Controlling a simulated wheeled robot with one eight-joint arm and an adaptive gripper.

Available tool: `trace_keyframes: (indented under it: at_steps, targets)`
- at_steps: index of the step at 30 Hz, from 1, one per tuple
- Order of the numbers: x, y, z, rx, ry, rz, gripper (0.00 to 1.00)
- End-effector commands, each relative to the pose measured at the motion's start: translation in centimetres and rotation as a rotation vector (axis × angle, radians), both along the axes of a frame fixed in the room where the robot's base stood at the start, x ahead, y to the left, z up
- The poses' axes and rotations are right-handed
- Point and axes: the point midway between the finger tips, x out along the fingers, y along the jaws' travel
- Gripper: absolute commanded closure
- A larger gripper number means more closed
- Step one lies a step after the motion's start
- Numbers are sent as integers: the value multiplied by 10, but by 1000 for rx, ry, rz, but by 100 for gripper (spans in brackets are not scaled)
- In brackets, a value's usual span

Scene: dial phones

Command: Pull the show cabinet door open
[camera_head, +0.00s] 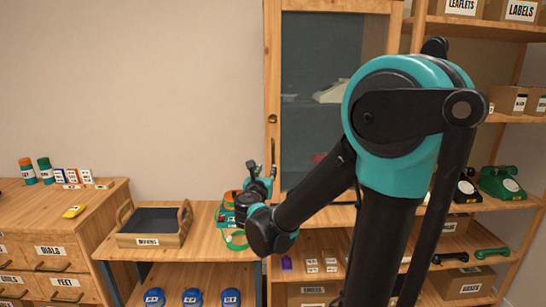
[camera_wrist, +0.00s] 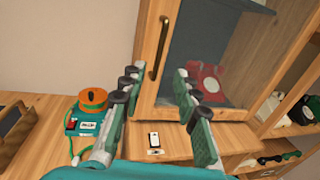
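The show cabinet door (camera_head: 273,75) is a wooden frame with a dark glass pane, and it looks shut. In the wrist view the door (camera_wrist: 147,60) carries an upright bronze bar handle (camera_wrist: 161,46) on its left stile. My gripper (camera_wrist: 158,74) is open, with one finger on each side of the handle's lower end in the picture. The fingers touch nothing that I can see; the depth gap to the handle is unclear. In the head view my gripper (camera_head: 263,174) is beside the door's left edge, low down. A red phone (camera_wrist: 205,80) shows behind the glass.
A shelf with an orange-topped teal device (camera_wrist: 90,110) lies left below my gripper. A wooden tray (camera_head: 154,240) stands further left. Open shelves with phones (camera_head: 500,182) stand right.

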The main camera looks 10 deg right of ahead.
Motion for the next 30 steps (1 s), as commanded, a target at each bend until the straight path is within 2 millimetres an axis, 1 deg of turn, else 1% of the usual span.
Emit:
trace_keyframes:
  at_steps: [3, 12, 18, 21, 24, 30]
  targets:
    - [23, -8, 0, 2, 0, -4, 69]
    - [80, -27, 0, 3, 0, -5, 69]
    - [114, -37, 0, 4, 1, -3, 69]
    - [128, -41, 0, 4, 1, -4, 69]
    - [137, -44, 0, 4, 1, -2, 69]
    - [144, -46, 0, 4, 1, -2, 69]
